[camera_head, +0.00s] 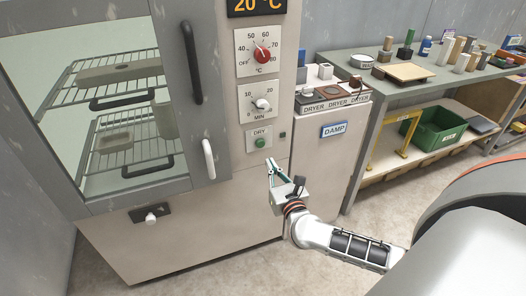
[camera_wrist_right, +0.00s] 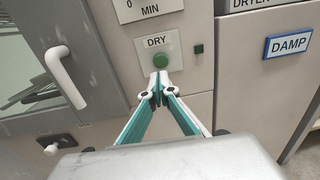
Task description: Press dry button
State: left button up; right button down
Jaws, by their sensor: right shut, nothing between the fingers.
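The round green dry button (camera_head: 260,142) sits on the dryer's front panel under a label reading DRY. It also shows in the right wrist view (camera_wrist_right: 160,62). My right gripper (camera_head: 270,163) is shut and empty, its fingertips just below the button in the head view. In the right wrist view the closed fingertips (camera_wrist_right: 158,84) lie close under the button. I cannot tell whether they touch the panel. My left gripper is not in view.
A white door handle (camera_head: 208,158) juts out left of the button. Above are a timer knob (camera_head: 262,104) and a temperature knob (camera_head: 262,54). A small dark green square (camera_head: 282,136) is right of the button. A cabinet labelled DAMP (camera_head: 334,129) stands to the right.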

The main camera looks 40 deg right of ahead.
aim_at(260, 145)
jog(key=x, duration=0.7)
jog(key=shift+f+b, duration=0.1)
jog(key=shift+b, duration=0.2)
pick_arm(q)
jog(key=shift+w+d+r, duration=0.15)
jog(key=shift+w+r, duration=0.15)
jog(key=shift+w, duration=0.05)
pick_arm(e)
jog(key=shift+w+d, duration=0.2)
jog(key=shift+w, duration=0.3)
